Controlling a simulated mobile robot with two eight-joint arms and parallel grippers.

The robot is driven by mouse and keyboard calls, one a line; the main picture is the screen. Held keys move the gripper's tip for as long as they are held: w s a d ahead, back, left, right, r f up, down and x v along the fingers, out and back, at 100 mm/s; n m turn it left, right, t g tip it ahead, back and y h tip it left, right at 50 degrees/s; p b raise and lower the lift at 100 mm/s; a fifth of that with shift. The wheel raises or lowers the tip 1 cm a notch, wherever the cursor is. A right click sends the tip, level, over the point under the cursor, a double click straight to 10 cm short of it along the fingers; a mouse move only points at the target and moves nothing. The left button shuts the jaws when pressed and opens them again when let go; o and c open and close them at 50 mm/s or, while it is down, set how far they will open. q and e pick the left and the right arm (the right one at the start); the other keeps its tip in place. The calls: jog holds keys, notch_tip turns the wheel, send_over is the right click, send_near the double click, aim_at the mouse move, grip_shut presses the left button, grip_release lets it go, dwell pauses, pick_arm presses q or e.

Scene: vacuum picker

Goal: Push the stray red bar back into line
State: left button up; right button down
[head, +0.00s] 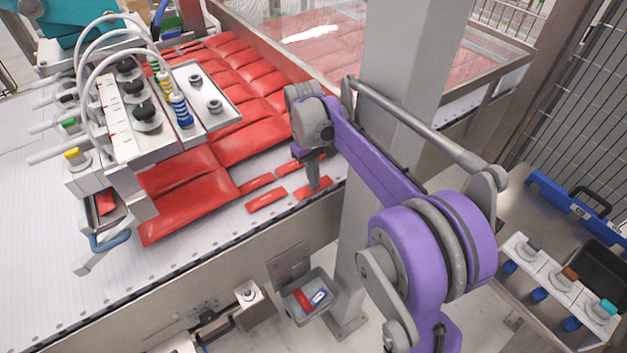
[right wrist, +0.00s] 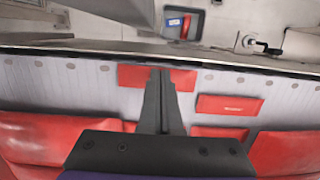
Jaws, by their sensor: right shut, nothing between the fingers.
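A red bar (head: 318,190) lies on the white belt near its front edge, under my right gripper (head: 314,184). In the right wrist view this bar (right wrist: 132,76) lies nearer the belt edge than a second labelled bar (right wrist: 230,104) beside it. My right gripper (right wrist: 162,72) is shut and empty, pointing down, with its fingertips over the middle of the first bar. I cannot tell whether they touch it. The second bar (head: 266,199) shows to its left in the head view. My left gripper is not in view.
Large red packs (head: 253,92) fill the belt (head: 30,215) behind. A vacuum picker head (head: 140,110) stands over them at left. A grey column (head: 400,60) rises behind my right arm. A grey bin (head: 309,297) with a red item hangs below the belt edge.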

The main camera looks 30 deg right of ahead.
jog(key=shift+f, duration=0.25)
jog(key=shift+w+a+p, duration=0.15)
jog(key=shift+w+p, duration=0.05)
jog(key=shift+w, duration=0.8)
jog(key=shift+w+a+p, duration=0.1)
jog(key=shift+w+p, duration=0.1)
jog(key=shift+w, duration=0.75)
